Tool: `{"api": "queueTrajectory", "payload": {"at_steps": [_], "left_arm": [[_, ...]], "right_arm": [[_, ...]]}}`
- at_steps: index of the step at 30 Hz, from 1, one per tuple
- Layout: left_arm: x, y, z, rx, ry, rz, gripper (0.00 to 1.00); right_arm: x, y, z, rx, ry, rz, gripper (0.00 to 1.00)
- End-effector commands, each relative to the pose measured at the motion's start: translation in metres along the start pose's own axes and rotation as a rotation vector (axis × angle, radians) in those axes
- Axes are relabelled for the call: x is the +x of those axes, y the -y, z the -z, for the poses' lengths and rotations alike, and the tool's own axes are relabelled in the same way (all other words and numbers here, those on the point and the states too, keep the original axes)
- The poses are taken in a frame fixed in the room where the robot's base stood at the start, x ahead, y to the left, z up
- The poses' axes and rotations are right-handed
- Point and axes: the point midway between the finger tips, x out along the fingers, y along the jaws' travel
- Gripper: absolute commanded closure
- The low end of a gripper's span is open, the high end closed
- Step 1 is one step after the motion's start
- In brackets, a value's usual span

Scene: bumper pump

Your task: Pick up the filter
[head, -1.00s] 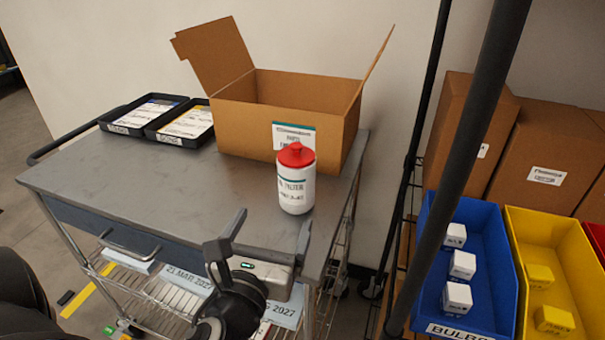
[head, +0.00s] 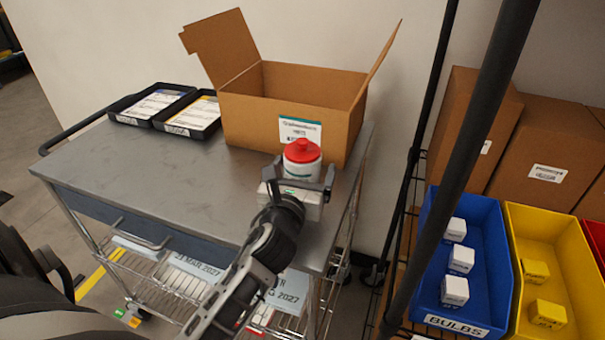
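The filter (head: 302,169) is a white bottle-shaped canister with a red cap, upright on the grey cart top in front of the cardboard box. My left gripper (head: 303,182) is at the filter, one dark finger on each side of its body. My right gripper is not in view.
The open cardboard box (head: 285,110) stands close behind the filter. Two black trays (head: 140,121) with labelled packets lie at the cart's back left. The cart top (head: 160,180) is clear at left. A dark shelf post (head: 465,150) and blue bin (head: 440,290) are at right.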

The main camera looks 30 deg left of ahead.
Motion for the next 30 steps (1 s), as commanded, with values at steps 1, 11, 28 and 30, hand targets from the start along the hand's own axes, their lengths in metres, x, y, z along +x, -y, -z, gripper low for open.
{"api": "queueTrajectory", "payload": {"at_steps": [1,11,28,30], "left_arm": [[0.002,0.0,0.0,0.001,-0.001,0.0,0.11],[0.001,0.0,0.001,0.001,-0.001,0.0,0.5],[0.002,0.0,-0.037,0.003,0.012,0.005,0.78],[0.002,0.0,-0.052,0.003,0.013,0.003,0.78]], "right_arm": [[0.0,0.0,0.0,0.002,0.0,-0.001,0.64],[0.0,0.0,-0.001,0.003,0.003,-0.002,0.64],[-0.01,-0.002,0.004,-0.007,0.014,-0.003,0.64],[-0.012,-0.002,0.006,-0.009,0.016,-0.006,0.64]]}}
